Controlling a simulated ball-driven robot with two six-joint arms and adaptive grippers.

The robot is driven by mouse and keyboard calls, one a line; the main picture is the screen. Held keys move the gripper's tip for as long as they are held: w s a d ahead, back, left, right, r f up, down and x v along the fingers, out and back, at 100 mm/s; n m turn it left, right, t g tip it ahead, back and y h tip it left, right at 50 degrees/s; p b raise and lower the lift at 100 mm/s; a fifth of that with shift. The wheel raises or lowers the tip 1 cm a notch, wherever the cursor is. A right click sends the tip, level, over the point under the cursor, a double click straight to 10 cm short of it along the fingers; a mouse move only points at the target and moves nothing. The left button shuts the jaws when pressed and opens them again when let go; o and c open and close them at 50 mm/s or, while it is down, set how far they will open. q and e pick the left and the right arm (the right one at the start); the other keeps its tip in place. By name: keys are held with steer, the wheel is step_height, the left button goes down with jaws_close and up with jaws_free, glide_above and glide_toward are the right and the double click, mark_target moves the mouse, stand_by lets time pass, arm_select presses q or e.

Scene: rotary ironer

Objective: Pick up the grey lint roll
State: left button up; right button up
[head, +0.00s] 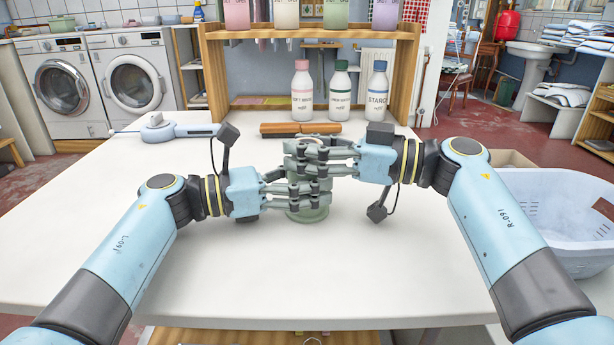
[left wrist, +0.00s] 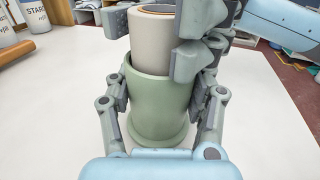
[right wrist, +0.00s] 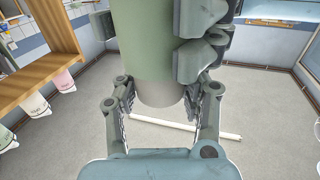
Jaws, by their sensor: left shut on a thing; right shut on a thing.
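The grey lint roll (left wrist: 156,40) stands upright in a sage-green holder (left wrist: 160,95), its lower part hidden inside it. In the right wrist view, which is upside down, the roll (right wrist: 160,92) shows below the holder (right wrist: 145,40). In the head view, fingers mostly hide the roll, and the holder's base (head: 308,213) stands on the white table. My left gripper (head: 310,192) is shut on the holder from the left. My right gripper (head: 302,160) is just above it, shut on the roll's exposed upper part from the right.
A wooden brush (head: 300,128) lies behind the grippers. Several labelled bottles (head: 340,92) stand under a wooden shelf frame (head: 407,75). A pale blue-grey appliance (head: 165,130) lies at the back left. A pale blue basket (head: 565,225) is right of the table. The front table is clear.

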jaws_close()
